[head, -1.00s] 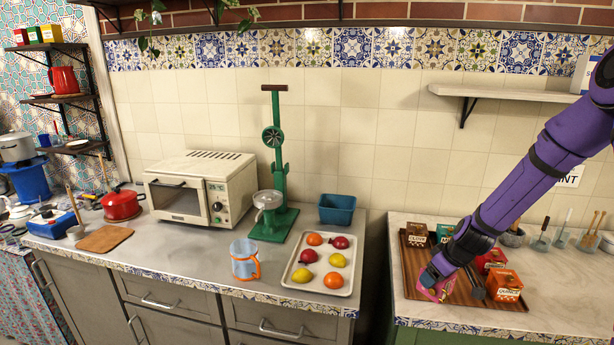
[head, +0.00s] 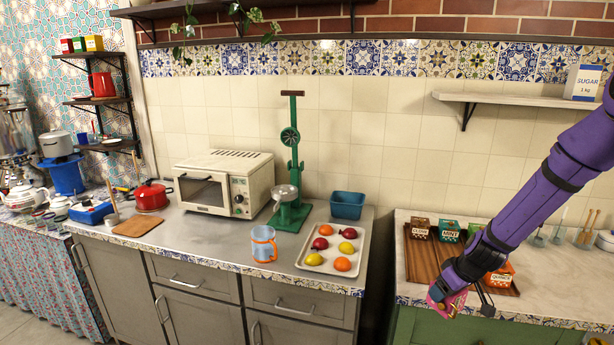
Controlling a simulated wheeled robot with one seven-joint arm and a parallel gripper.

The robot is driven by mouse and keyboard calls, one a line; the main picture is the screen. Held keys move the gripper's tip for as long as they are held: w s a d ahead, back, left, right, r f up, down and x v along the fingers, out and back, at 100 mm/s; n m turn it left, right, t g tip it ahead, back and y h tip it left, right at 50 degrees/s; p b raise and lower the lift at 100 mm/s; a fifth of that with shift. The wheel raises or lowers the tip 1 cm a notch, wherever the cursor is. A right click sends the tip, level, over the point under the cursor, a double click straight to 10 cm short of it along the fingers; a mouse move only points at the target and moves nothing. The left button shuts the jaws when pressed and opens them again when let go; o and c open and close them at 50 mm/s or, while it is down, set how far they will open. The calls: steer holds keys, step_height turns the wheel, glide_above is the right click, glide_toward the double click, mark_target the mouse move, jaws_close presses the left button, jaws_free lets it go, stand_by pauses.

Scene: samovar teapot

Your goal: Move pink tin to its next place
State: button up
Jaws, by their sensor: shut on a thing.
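A pink tin (head: 449,304) is at the end of my purple arm on the right in the head view. My gripper (head: 441,293) is shut on it, and the dark wrist and jaws hide part of it. The tin appears over the front edge of the right counter, at the near left of the brown ridged tray (head: 421,262). On the tray stand a dark brown tin (head: 420,229), a green mint tin (head: 449,231), and an orange quince tin (head: 499,276), partly behind my arm.
A wall shelf (head: 520,101) holds a sugar box (head: 583,82). Left of a gap between counters are a fruit tray (head: 318,268), blue-orange mug (head: 264,245), green press (head: 291,165), blue bin (head: 347,205) and oven (head: 223,183). A far-left rack (head: 104,101) carries small coloured tins (head: 80,44).

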steer(key=shift+s+a+f, duration=0.1)
steer(key=shift+a, duration=0.2)
steer(key=a+f+m+h, duration=0.2)
steer(key=a+f+m, duration=0.1)
steer(key=a+m, duration=0.2)
steer(key=shift+s+a+f, duration=0.3)
steer(key=shift+a+f, duration=0.05)
steer(key=shift+a, duration=0.15)
stand_by(3.5)
